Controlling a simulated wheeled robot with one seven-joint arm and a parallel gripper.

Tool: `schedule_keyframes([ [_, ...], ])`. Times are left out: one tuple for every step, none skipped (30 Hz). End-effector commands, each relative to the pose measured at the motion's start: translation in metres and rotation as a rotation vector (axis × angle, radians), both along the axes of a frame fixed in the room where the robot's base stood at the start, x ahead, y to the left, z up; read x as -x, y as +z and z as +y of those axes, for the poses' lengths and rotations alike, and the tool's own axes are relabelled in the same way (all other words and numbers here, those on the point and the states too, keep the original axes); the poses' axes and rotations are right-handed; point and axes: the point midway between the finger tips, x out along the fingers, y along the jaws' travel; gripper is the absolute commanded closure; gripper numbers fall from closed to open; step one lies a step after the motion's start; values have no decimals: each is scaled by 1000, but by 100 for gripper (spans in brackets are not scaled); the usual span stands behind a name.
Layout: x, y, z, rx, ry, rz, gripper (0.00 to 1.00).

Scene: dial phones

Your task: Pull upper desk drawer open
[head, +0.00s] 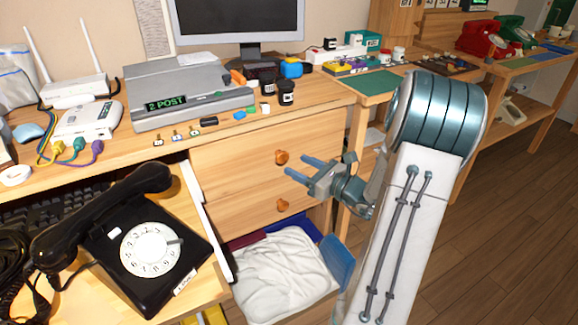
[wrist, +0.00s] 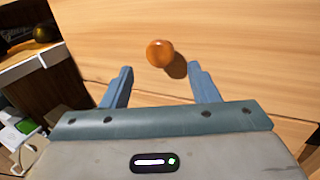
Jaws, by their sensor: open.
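The upper desk drawer (head: 235,163) has a light wood front and looks shut. Its round orange-brown wooden knob (head: 281,157) also shows in the wrist view (wrist: 159,53). My gripper (head: 287,166) is open and empty, its blue fingers pointing at the drawer front close to this knob. In the wrist view my gripper (wrist: 160,72) has the knob just ahead of its tips, between them and slightly left of centre. I see no contact with the knob.
The lower drawer (head: 240,207) below has a similar knob (head: 283,205). A bin with white cloth (head: 280,272) stands beneath. At left, a pulled-out tray (head: 185,205) holds a black dial phone (head: 150,250). Devices and a monitor (head: 240,20) crowd the desktop. Floor is clear at right.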

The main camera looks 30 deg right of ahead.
Motion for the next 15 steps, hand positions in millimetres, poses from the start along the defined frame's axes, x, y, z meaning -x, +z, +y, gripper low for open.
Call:
schedule_keyframes([
  [-9,-2,5,2,3,-2,46],
  [-13,-2,7,2,2,-2,46],
  [-19,-2,10,1,3,-2,46],
  [-23,-2,11,2,3,-1,46],
  [-26,-2,13,1,2,-2,46],
  [-30,-1,14,1,2,-2,46],
  [-33,-1,15,2,2,-1,46],
  [-35,-1,16,2,1,-1,46],
  [-37,-1,17,1,0,0,46],
  [-38,0,17,1,0,0,46],
  [-39,0,18,0,0,0,46],
  [-40,0,19,0,0,0,46],
  [-40,0,19,0,1,0,46],
  [-41,0,19,0,0,0,46],
  [-41,0,19,0,0,0,46],
])
